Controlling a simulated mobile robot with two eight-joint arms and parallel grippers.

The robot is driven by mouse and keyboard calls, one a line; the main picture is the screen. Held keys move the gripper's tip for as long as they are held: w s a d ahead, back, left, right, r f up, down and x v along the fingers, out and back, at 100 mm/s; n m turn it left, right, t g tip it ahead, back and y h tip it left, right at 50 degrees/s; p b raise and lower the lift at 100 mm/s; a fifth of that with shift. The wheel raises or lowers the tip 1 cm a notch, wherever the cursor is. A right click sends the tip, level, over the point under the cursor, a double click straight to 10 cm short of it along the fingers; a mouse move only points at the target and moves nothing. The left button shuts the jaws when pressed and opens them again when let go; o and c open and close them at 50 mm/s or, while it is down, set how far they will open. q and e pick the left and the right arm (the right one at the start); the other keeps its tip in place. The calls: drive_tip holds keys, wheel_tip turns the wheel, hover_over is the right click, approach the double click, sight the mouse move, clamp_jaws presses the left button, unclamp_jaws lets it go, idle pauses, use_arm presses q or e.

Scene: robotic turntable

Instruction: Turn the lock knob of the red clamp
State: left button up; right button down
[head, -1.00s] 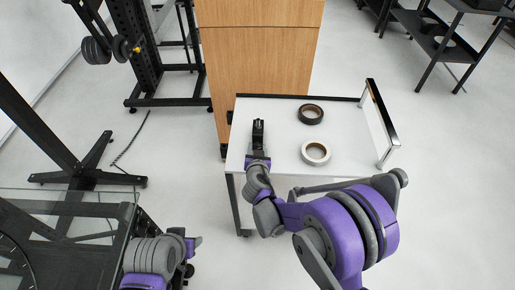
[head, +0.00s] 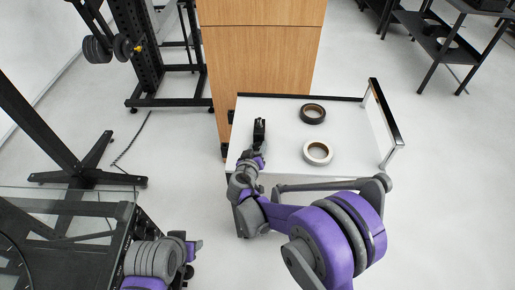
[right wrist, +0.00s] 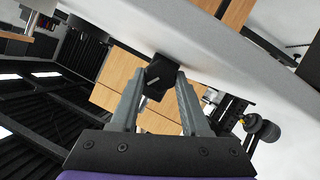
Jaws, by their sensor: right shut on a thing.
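My right gripper (head: 260,128) is at the left part of the white cart top in the head view. In the right wrist view, its two grey fingers (right wrist: 158,88) are shut on a small black knob (right wrist: 159,74) with a light stripe on its face. The knob sits against the edge of a pale surface. No red part of the clamp shows; the gripper and the knob hide what lies behind. Part of my left arm shows at the lower left of the head view, but its gripper cannot be made out.
The white cart top (head: 284,136) carries a dark tape roll (head: 312,106) and a white tape roll (head: 307,156) to the right of my gripper. A wooden cabinet (head: 258,60) stands behind it. A black frame with a glass top (head: 60,205) is at the lower left.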

idle(0.3)
drive_tip(key=shift+c, duration=1.9)
unclamp_jaws()
